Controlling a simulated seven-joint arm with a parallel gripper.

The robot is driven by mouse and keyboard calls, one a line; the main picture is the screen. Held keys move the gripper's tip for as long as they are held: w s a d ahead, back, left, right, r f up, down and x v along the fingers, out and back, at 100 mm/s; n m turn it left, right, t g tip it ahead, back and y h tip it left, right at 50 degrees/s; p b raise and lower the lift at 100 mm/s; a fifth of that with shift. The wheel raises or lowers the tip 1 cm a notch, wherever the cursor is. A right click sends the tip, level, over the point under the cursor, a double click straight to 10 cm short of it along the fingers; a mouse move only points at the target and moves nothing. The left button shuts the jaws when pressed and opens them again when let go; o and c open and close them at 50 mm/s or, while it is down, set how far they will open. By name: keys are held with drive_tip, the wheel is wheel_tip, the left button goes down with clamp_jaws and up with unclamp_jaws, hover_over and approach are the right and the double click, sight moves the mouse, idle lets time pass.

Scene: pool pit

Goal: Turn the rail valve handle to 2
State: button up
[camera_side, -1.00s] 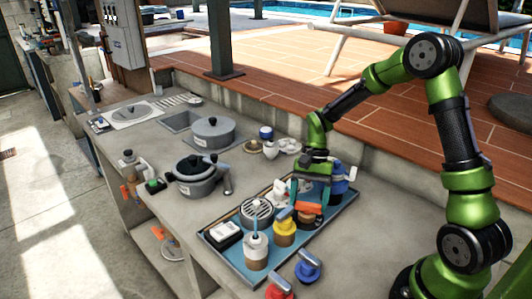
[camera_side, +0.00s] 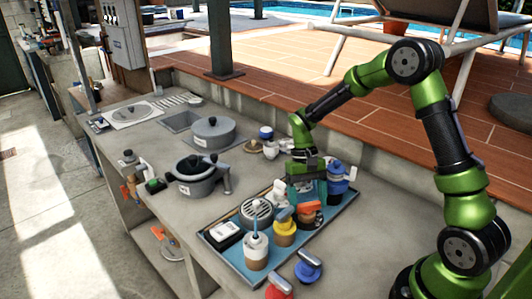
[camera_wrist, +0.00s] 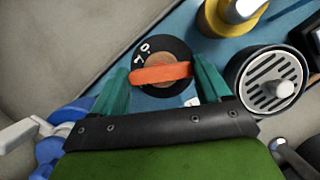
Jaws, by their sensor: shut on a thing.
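The rail valve handle is an orange bar (camera_wrist: 162,74) on a round dark dial (camera_wrist: 172,52) in the wrist view. White marks that look like 1 and 0 show on the dial's left side. The bar lies nearly level across the picture. My gripper (camera_wrist: 160,70) has one teal finger at each end of the bar and is shut on it. In the side view my gripper (camera_side: 306,190) points down over the orange handle (camera_side: 304,208), which its fingers partly hide. I cannot see a 2 clearly.
Pots (camera_side: 196,178) stand to the left. Bare counter (camera_side: 375,215) lies to the right.

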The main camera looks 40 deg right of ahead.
drive_tip(key=shift+r, duration=0.1)
drive_tip(key=o, duration=1)
drive_tip(key=v, duration=1.6)
drive_tip(key=shift+w+d+r, duration=0.1)
drive_tip(key=shift+d+r, duration=0.05)
drive_tip(key=shift+r, duration=0.25)
